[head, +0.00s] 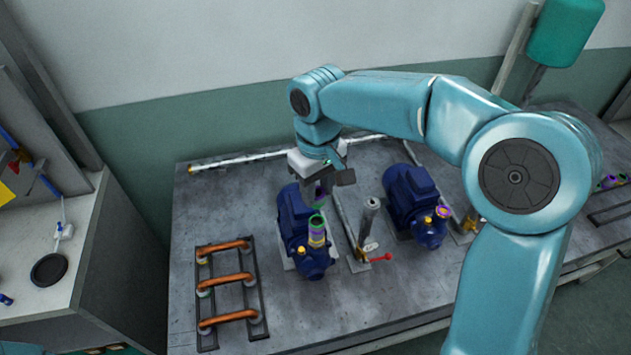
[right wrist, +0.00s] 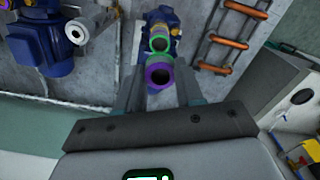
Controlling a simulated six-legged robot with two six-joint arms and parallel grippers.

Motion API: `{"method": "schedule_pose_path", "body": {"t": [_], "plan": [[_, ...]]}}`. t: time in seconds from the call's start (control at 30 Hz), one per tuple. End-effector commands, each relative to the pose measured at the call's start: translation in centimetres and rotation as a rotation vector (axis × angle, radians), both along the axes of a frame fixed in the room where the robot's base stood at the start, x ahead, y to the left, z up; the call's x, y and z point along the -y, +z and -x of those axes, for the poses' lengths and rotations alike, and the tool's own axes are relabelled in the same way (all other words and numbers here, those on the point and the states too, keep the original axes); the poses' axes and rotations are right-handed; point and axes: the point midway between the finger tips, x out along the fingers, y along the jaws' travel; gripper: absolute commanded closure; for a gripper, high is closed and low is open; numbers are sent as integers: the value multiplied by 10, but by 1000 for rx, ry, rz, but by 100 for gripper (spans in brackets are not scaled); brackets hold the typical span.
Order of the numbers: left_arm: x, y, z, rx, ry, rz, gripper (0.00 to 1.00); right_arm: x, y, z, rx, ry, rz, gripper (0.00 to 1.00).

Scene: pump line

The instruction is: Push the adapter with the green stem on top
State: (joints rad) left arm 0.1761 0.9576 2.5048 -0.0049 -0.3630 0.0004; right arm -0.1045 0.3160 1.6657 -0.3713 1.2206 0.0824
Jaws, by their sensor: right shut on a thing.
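A ringed adapter (head: 317,232) with a green upper part and purple and yellow bands stands on the front end of the left blue pump (head: 294,218). My right gripper (head: 321,196) is just above it, pointing down. In the right wrist view, my right gripper (right wrist: 157,92) is shut on a piece with a purple ring end (right wrist: 158,77). A green ring (right wrist: 160,45) shows just beyond that piece, close to the pump. I cannot tell whether the held piece touches the green part below. My left gripper is not in view.
A second blue pump (head: 411,197) stands to the right, with a grey upright pipe and red-handled valve (head: 381,257) between. A rack of copper pipes (head: 228,283) lies at left on the grey bench (head: 185,235). A side counter (head: 85,235) stands further left.

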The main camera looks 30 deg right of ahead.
Motion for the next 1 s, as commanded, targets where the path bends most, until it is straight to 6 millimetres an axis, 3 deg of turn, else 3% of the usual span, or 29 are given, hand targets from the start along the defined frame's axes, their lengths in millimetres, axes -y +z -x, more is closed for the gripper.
{"method": "schedule_pose_path", "body": {"t": [0.3,0.5,1.0], "plan": [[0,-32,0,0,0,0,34,-1,-36,-1,-1,0,0,95],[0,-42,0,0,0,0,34,-1,-50,-2,-1,-1,0,95],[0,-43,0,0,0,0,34,-1,-53,-4,0,-1,0,95]]}}
